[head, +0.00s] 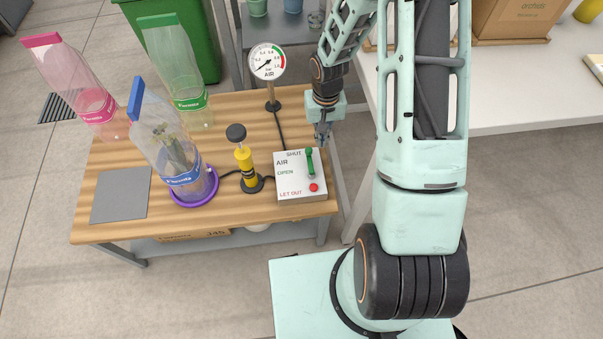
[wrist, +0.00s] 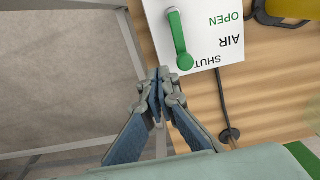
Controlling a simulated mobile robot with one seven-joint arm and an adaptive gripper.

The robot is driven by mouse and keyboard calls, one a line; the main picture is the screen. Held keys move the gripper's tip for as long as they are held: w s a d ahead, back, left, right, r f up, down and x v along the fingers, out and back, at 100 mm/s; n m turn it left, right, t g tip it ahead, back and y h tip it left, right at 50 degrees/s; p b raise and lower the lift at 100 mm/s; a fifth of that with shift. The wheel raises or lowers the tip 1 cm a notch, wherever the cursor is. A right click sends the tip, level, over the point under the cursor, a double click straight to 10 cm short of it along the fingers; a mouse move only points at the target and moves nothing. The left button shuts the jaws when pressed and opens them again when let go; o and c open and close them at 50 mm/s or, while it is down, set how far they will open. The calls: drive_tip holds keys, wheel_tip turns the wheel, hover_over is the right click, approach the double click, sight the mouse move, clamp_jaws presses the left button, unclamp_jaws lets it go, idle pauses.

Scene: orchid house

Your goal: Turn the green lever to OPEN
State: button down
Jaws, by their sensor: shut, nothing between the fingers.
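The green lever (head: 310,163) stands on a white control box (head: 300,194) at the right end of the wooden bench. Its knob end is beside the SHUT label; OPEN is printed lower on the left in the head view. In the wrist view, the lever (wrist: 178,36) is at the top, with its round knob nearest me. My gripper (head: 323,140) is just behind the box's back edge, near the knob. In the wrist view, my gripper's fingertips (wrist: 160,84) are together and empty, just short of the knob, with a small gap seen between them.
A red button (head: 314,188) is on the same box. Left of it are a yellow-and-black pump-like post (head: 243,160) and a clear bottle with a plant (head: 170,145) on a purple ring. An AIR gauge (head: 267,63) stands behind. A white table (head: 500,95) is at the right.

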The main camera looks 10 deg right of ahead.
drive_tip(key=shift+f, duration=0.15)
drive_tip(key=b, duration=0.4)
hover_over(313, 157)
drive_tip(key=d, duration=0.2)
drive_tip(key=shift+s+f, duration=0.15)
drive_tip(key=shift+f, duration=1.05)
drive_tip(key=shift+s+f, duration=0.15)
drive_tip(key=shift+f, duration=1.05)
drive_tip(key=shift+a, duration=0.1)
drive_tip(key=shift+w+a, duration=0.2)
drive_tip(key=shift+a, duration=0.3)
drive_tip(key=shift+w+a, duration=0.2)
drive_tip(key=shift+a, duration=0.25)
drive_tip(key=shift+a+b, duration=0.15)
drive_tip(key=shift+b, duration=0.15)
drive_tip(key=shift+w+a, duration=0.1)
drive_tip(key=shift+a, duration=0.85)
